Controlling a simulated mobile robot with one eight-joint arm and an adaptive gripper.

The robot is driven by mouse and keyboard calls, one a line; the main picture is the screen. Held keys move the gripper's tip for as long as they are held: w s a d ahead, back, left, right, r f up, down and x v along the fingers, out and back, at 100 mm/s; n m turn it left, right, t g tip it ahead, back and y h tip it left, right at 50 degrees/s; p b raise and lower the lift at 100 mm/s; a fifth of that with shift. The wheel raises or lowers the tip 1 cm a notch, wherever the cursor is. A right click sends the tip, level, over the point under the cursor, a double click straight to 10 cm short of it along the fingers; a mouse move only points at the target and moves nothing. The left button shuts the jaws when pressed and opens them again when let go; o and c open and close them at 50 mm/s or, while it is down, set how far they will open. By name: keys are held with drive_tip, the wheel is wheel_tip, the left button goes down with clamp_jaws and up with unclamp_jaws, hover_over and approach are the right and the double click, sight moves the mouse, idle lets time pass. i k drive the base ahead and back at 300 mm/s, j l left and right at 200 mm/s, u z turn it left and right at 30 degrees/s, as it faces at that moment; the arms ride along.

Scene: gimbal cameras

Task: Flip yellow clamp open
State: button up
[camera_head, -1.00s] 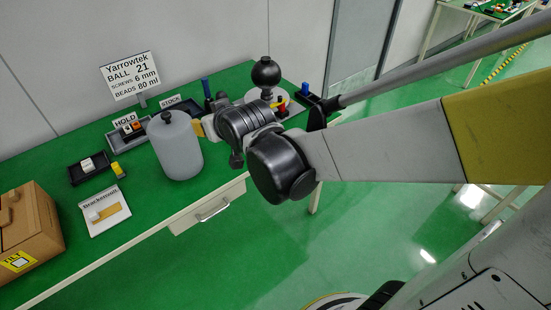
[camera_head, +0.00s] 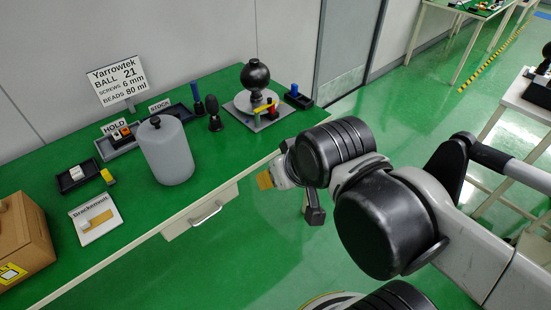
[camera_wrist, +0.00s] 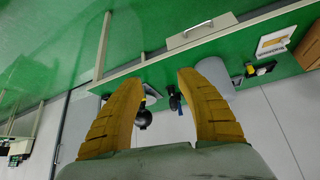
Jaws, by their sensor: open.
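My gripper (camera_head: 264,181) has yellow fingers, is open and empty, and is in front of the table, apart from the clamp.
A grey jar (camera_head: 165,152) and a dark upright tool (camera_head: 214,115) stand left of the ball stand. Trays labelled HOLD (camera_head: 122,152) and STOCK lie behind. A cardboard box (camera_head: 22,235) is far left.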

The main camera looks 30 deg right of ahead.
sight(270, 102)
drive_tip(key=i+j, duration=0.1)
drive_tip(key=i, duration=0.35)
drive_tip(key=i+j, duration=0.15)
drive_tip(key=i, duration=0.25)
drive_tip(key=i+j+z, duration=0.1)
drive_tip(key=i, duration=0.35)
